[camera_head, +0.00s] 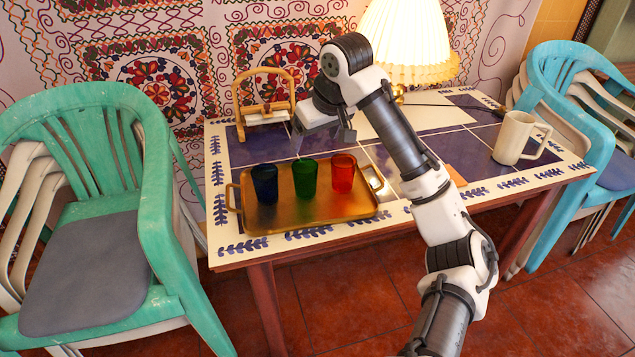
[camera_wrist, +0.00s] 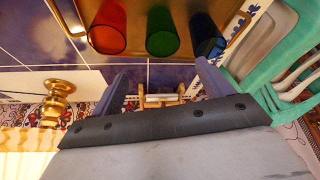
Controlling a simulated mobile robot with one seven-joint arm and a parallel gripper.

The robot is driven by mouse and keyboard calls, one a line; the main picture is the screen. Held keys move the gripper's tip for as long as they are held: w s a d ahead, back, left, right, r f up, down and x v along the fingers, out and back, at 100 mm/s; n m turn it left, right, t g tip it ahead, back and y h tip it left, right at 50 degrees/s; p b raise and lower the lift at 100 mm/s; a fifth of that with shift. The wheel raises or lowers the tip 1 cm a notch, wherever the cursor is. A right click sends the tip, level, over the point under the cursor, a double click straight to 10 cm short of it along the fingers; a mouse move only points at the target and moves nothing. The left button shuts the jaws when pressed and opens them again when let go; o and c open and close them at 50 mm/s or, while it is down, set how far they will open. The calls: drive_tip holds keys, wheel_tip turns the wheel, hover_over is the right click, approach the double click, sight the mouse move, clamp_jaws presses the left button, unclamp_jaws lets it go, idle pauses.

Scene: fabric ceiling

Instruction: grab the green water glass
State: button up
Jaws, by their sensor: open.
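The green water glass (camera_head: 305,178) stands upright on a brass tray (camera_head: 310,215), between a dark blue glass (camera_head: 265,184) and a red glass (camera_head: 343,173). In the wrist view the green glass (camera_wrist: 168,32) is at the top middle, with the red glass (camera_wrist: 108,27) to its left and the blue glass (camera_wrist: 207,38) to its right. My gripper (camera_head: 322,136) is above the table, behind and higher than the glasses. Its two fingers (camera_wrist: 160,72) are spread apart with nothing between them. The green glass is clear of the fingers.
A wooden stand (camera_head: 265,108) is at the table's back left. A lit lamp (camera_head: 408,45) stands behind my arm, and a cream mug (camera_head: 515,138) is at the right. A green chair (camera_head: 110,215) and a blue chair (camera_head: 565,130) flank the table.

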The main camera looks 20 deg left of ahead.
sight(304, 174)
drive_tip(key=shift+g, duration=0.3)
drive_tip(key=x, duration=0.7)
drive_tip(key=shift+s+d+f+p, duration=0.25)
drive_tip(key=shift+s+f+p, duration=0.05)
drive_tip(key=shift+f, duration=0.15)
drive_tip(key=shift+p+x, duration=0.6)
drive_tip(key=shift+x, duration=2.6)
drive_tip(key=shift+w+a+r, duration=0.1)
drive_tip(key=shift+w+a, duration=0.05)
drive_tip(key=shift+a, duration=0.05)
drive_tip(key=c, duration=1.1)
